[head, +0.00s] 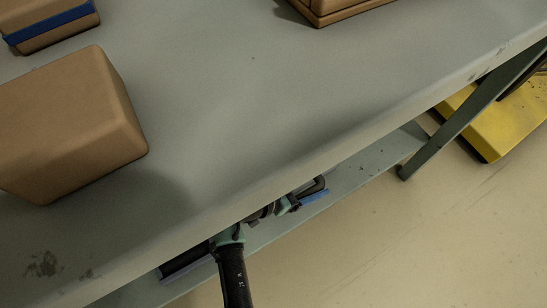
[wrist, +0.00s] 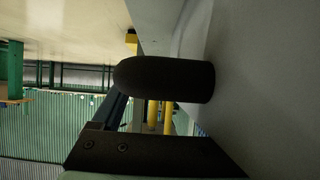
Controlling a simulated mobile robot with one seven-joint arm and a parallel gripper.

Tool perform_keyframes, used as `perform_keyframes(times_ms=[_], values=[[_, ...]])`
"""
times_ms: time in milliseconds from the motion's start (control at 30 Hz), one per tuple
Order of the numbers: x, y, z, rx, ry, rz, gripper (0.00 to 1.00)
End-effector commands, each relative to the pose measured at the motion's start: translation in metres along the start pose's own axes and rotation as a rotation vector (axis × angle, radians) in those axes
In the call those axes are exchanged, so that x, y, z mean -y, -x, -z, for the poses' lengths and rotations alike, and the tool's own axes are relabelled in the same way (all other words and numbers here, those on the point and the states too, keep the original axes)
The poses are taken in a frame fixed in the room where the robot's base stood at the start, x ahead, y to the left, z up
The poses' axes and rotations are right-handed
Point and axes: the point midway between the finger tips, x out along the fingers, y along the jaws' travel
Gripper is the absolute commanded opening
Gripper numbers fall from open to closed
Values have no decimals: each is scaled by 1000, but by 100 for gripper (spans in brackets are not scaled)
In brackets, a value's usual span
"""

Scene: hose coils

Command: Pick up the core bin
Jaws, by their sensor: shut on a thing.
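My gripper (head: 306,194) is low beside the table's front edge, over the lower shelf, and partly hidden by the tabletop. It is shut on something. A small blue piece (head: 315,196) shows right at its fingers and looks like part of the core bin; the rest is hidden. In the wrist view a dark rounded finger (wrist: 165,78) stands in front, with a dark plate below it. A dark blue strip (wrist: 110,108) shows beside the finger; I cannot tell whether it is the bin.
The grey tabletop (head: 240,95) overhangs the lower shelf (head: 372,158). Brown cardboard boxes (head: 65,125) stand on it. A table leg (head: 450,130) and a yellow object (head: 505,120) are at the right. The floor (head: 430,245) in front is clear.

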Motion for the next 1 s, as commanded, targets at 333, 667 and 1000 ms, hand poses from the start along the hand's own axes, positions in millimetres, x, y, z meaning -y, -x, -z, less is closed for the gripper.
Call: perform_keyframes(times_ms=[333,667,1000], values=[[2,1,2,-3,-6,6,0],[2,11,20,-4,-8,6,0],[2,40,75,-3,-8,5,0]])
